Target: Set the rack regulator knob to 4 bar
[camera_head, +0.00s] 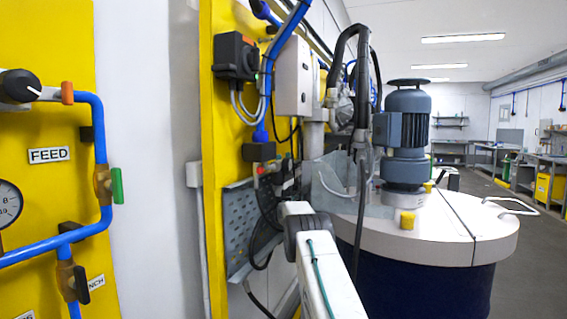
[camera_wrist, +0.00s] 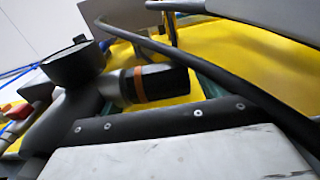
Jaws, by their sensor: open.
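In the wrist view, a black cylindrical knob with an orange ring (camera_wrist: 152,84) lies sideways close to the camera. I take it for the regulator knob, but its setting cannot be read. A round black disc-shaped part (camera_wrist: 74,62), perhaps a gauge seen from the side, is left of it. In the head view, the grey perforated rack plate (camera_head: 237,225) stands at the yellow panel's edge; the fittings on it are small and partly hidden. My white arm reaches towards it. I make out no fingertips of my gripper in either view.
A dark hose (camera_wrist: 215,75) crosses in front of the yellow surface. A black bolted bar (camera_wrist: 150,124) runs below the knob. The lidded drum (camera_head: 425,230) with its motor (camera_head: 403,128) stands right of my arm. Another yellow panel with blue pipes (camera_head: 100,145) is at left.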

